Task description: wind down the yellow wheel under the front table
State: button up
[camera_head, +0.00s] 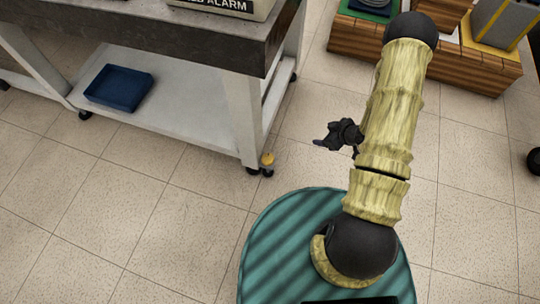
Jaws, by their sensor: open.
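The yellow wheel (268,160) is a small piece low at the near right leg of the front table (245,110), close to the floor, beside a black caster. The table has a dark grey top and white legs with a lower shelf. My gripper (326,143) is dark and shows to the right of the yellow wheel, partly behind my arm. It is open, apart from the wheel, and I see nothing in it. Details of the wheel are too small to tell.
A blue tray (119,88) lies on the table's lower shelf. A wooden pallet (465,62) with several items is at the back right. The tiled floor between the table and pallet is clear.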

notch_tip(320, 180, up, 18)
jog(key=r+m+g+h+p, duration=0.1)
jog(key=m+h+p, duration=0.1)
jog(key=m+h, duration=0.2)
jog(key=s+a+r+m+g+p, duration=0.1)
jog(key=s+a+r+m, duration=0.2)
jog(key=s+r, duration=0.3)
jog(key=s+a+r+m+g+p, duration=0.1)
jog(key=s+a+r+m, duration=0.1)
jog(key=s+r, duration=0.5)
notch_tip(320, 180, up, 3)
jog(key=shift+s+a+f+m+g+h, duration=0.15)
jog(key=shift+a+m+g+h, duration=0.15)
jog(key=shift+a+m+h, duration=0.1)
jog(key=shift+c, duration=0.3)
